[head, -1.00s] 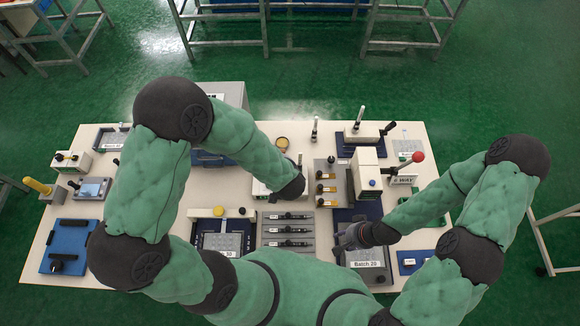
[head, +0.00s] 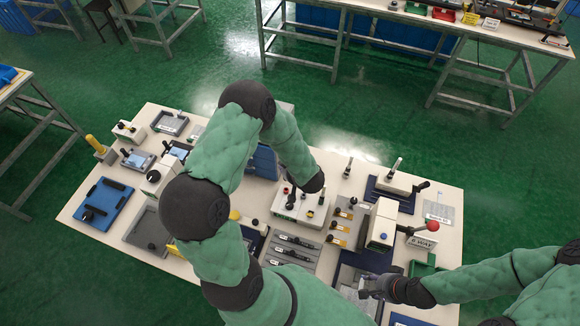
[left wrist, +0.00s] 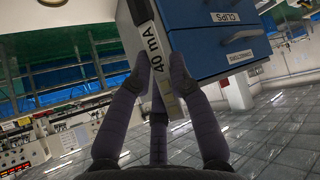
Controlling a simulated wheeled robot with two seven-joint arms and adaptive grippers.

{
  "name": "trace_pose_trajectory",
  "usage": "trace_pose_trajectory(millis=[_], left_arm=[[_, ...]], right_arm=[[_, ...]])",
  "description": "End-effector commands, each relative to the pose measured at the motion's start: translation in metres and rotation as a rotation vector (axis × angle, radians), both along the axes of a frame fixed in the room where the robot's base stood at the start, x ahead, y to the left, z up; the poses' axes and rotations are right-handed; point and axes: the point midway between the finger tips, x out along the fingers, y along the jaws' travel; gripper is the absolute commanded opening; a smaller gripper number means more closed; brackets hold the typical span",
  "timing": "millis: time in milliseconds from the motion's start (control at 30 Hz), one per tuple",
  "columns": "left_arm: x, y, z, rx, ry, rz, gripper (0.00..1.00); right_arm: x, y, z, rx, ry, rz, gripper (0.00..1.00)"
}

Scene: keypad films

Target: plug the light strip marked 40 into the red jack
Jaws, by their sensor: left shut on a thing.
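In the left wrist view, a narrow white strip labelled 40 mA (left wrist: 152,48) stands between the fingers of my left gripper (left wrist: 163,75), which is shut on it. In the head view my left arm reaches over the white jack box (head: 289,212), and its dark wrist hides most of that gripper. A small red spot, seemingly the red jack (head: 311,213), shows on the box top. I cannot tell the gap between strip and jack. My right gripper (head: 364,289) is at the table's front right, above a grey tray, its fingers seemingly apart and empty.
A rack with several dark strips (head: 290,250) lies in front of the jack box. Yellow clips (head: 338,229) and a white machine (head: 381,224) stand to its right. A blue drawer cabinet (left wrist: 215,35) is close behind the strip.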

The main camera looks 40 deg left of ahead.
Motion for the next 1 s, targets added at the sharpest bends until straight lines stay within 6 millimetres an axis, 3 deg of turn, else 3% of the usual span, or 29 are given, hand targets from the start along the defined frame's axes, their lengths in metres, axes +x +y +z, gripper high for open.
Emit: trace_pose_trajectory(millis=[267, 1000], left_arm=[[0.0, -0.001, 0.001, 0.0, 0.001, -0.001, 0.02], [0.0, -0.001, -0.054, 0.0, 0.001, -0.001, 0.02]], right_arm=[[0.0, 0.0, 0.004, 0.0, 0.0, 0.0, 0.4], [0.0, 0.0, -0.038, 0.0, 0.0, 0.0, 0.4]])
